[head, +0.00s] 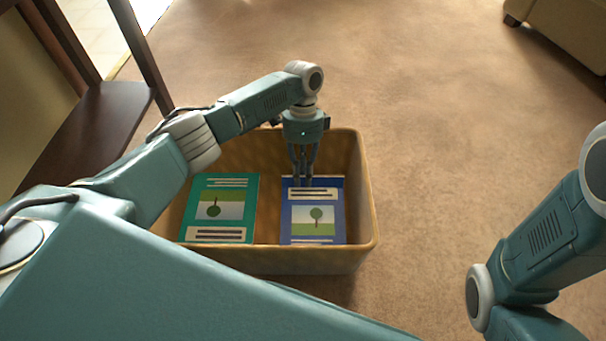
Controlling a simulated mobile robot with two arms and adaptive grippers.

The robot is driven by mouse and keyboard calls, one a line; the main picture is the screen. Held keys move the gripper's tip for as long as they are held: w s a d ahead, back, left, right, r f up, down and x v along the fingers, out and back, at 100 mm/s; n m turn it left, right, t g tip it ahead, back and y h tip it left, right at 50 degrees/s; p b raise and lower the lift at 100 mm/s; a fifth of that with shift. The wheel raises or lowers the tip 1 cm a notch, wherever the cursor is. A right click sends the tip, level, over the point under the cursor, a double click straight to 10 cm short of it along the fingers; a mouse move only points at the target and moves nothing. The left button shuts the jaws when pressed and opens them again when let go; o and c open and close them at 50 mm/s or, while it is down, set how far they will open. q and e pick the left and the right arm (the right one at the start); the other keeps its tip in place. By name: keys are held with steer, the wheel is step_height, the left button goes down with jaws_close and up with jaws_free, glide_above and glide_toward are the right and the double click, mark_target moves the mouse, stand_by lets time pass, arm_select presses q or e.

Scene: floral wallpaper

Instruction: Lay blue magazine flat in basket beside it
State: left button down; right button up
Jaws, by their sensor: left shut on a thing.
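The blue magazine (313,228) is inside the tan basket (366,205), in its right part, cover up, with a tree picture on it. It looks flat or nearly so; I cannot tell whether it touches the basket floor. My left gripper (302,183) points down into the basket and is shut on the blue magazine at its far edge. The near edge of the magazine is partly hidden by the basket's front wall. My right arm shows at the right, but its gripper is out of view.
A green magazine (208,209) lies in the left part of the basket, beside the blue one. A dark wooden piece of furniture (100,125) stands at the left. A beige sofa-like piece (560,30) is at the top right. The carpet (440,120) between is clear.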

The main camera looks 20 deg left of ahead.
arm_select(q)
steer(key=c, duration=1.6)
jaws_free()
steer(key=shift+a, duration=0.1)
steer(key=shift+c, duration=0.2)
steer(key=shift+r, duration=0.1)
steer(key=shift+w+r, duration=0.1)
steer(key=shift+r, duration=0.2)
step_height(320, 180, up, 9)
